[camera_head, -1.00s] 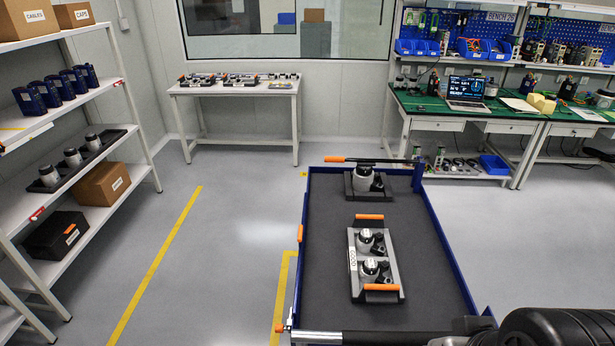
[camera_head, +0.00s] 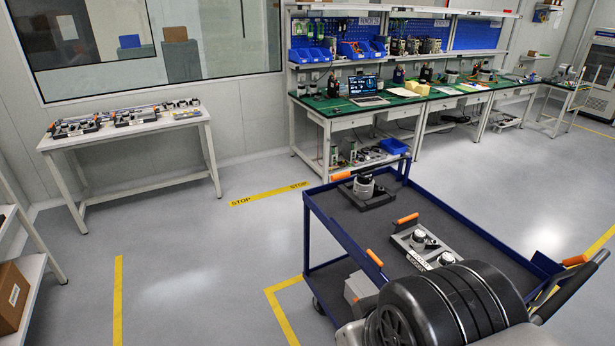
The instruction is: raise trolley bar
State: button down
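The trolley (camera_head: 345,241) has a blue frame and a dark grey deck, and stands right of centre. A dark bar (camera_head: 572,288) rises at an angle at its near right end, with an orange-tipped piece (camera_head: 575,260) beside it. Another orange grip (camera_head: 374,258) sits on the left rail and one more (camera_head: 340,176) at the far end. A large black rounded part of my arm (camera_head: 440,310) covers the near corner of the trolley. My gripper is not visible, and whether it touches the bar cannot be told.
A white table (camera_head: 140,130) stands at the back left, and green-topped benches (camera_head: 330,105) along the back. Floor left of the trolley is clear, with yellow lines.

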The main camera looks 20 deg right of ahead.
aim_at(370, 169)
jog(key=i+j+z, duration=0.1)
jog(key=i, duration=0.55)
jog(key=i+j, duration=0.1)
jog(key=i, duration=0.55)
jog(key=i+j+z, duration=0.15)
jog(key=i, duration=0.5)
jog(key=i+l, duration=0.2)
